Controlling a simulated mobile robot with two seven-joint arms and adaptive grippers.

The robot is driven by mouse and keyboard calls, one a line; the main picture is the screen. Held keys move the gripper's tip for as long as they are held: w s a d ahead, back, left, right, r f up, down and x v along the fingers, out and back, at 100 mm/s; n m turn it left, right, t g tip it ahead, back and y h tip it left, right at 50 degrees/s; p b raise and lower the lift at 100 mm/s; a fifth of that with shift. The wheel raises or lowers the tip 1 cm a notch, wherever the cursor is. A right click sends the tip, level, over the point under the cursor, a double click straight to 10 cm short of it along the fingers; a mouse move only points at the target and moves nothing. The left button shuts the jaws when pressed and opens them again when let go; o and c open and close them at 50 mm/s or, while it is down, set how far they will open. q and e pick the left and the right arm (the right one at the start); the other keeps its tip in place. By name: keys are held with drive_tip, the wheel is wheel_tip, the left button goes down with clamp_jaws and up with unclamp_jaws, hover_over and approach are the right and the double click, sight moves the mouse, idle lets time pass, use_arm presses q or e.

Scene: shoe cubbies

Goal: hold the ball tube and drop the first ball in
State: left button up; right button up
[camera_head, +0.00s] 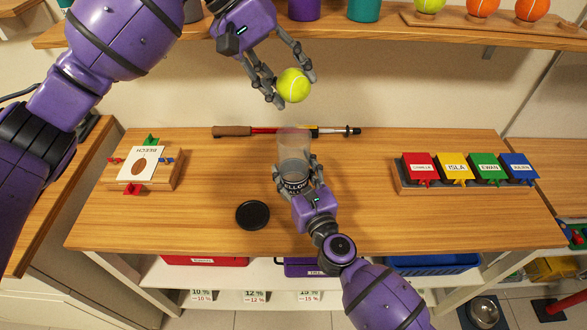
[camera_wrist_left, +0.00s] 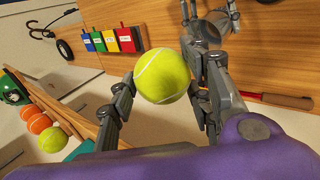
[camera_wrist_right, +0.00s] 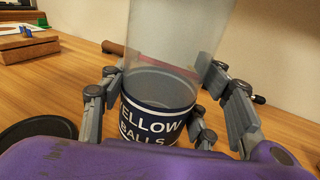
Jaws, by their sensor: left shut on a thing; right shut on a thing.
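My left gripper (camera_head: 290,83) is shut on a yellow tennis ball (camera_head: 293,86). It holds the ball in the air, above and beyond the tube in the head view. The ball also shows between the fingers in the left wrist view (camera_wrist_left: 162,77). My right gripper (camera_head: 296,182) is shut on the clear ball tube (camera_head: 294,148), around its lower part. The tube stands upright on the wooden table, with its top open. Its dark label reads "YELLOW BALLS" in the right wrist view (camera_wrist_right: 152,122). No ball shows inside the tube.
A black round lid (camera_head: 252,215) lies on the table (camera_head: 220,185) left of the tube. A stick with a brown handle (camera_head: 232,131) lies behind it. A shelf (camera_head: 400,38) holds more balls.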

use_arm(q)
wheel_tip(320, 180, down, 8)
drive_tip(key=shift+f, duration=0.15)
idle(0.8)
drive_tip(key=o, duration=1.2)
drive_tip(key=shift+o, duration=0.2)
drive_tip(key=v, duration=1.2)
use_arm(e)
drive_tip(key=o, duration=1.3)
drive_tip(key=shift+c, duration=0.2)
